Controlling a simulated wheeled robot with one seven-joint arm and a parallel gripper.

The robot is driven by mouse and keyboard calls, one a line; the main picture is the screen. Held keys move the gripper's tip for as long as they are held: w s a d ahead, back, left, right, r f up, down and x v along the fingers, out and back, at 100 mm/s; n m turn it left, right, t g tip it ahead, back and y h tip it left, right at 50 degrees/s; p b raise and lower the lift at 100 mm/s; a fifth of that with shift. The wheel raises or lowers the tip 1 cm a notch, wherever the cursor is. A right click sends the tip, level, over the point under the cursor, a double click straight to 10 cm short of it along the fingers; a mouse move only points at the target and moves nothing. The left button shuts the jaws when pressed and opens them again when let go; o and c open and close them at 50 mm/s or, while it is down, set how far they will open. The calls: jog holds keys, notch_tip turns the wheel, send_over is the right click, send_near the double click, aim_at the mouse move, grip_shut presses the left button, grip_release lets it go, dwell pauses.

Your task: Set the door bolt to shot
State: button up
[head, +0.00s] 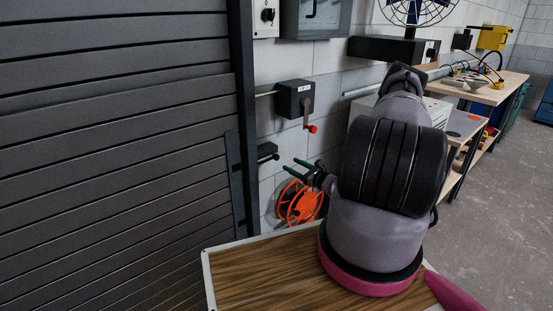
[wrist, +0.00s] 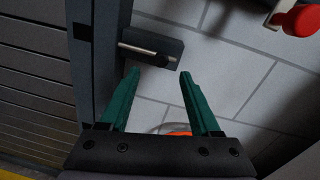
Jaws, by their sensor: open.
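The door bolt (head: 267,152) is a small dark block beside the door frame, low on the wall. In the wrist view the bolt (wrist: 165,54) carries a pale metal bar along its face, with the bar's left end near the dark frame. I cannot tell whether the bar enters the frame. My gripper (head: 291,165) has green fingers and is just right of and below the bolt. In the wrist view my gripper (wrist: 160,72) is open and empty, with its fingertips just below the bolt and apart from it in the picture.
The slatted grey door (head: 120,120) fills the left. A grey box (head: 295,98) with a red-knobbed lever (head: 312,129) is on the wall above; the red knob (wrist: 302,20) shows top right in the wrist view. An orange reel (head: 299,203) hangs below my gripper.

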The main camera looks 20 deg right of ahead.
aim_at(278, 158)
jog(key=x, duration=1)
jog(key=shift+w+f, duration=0.3)
jog(key=shift+w, duration=0.05)
grip_shut()
dwell(1.0)
